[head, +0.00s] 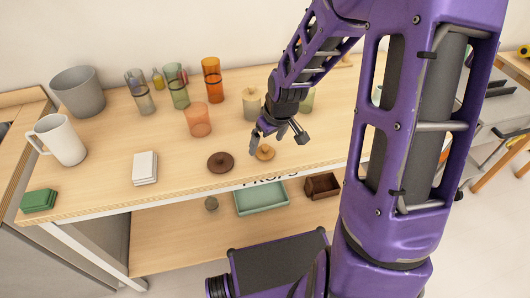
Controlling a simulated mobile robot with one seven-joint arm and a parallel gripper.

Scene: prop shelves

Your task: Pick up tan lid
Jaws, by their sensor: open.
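The tan lid (265,153) is a small round wooden lid with a knob, lying on the table near its front edge. My gripper (277,144) is open and points down just above and around the tan lid. One finger is to the left of the lid and the other to its right and slightly behind. I cannot tell whether a finger touches it. A dark brown lid (221,162) with a knob lies to the left of the tan lid, apart from it.
An orange cup (198,120) and a tan jar (251,107) stand behind the lids. A white box (145,168), a white pitcher (62,140) and a green box (39,201) are to the left. A green tray (262,198) sits on the lower shelf.

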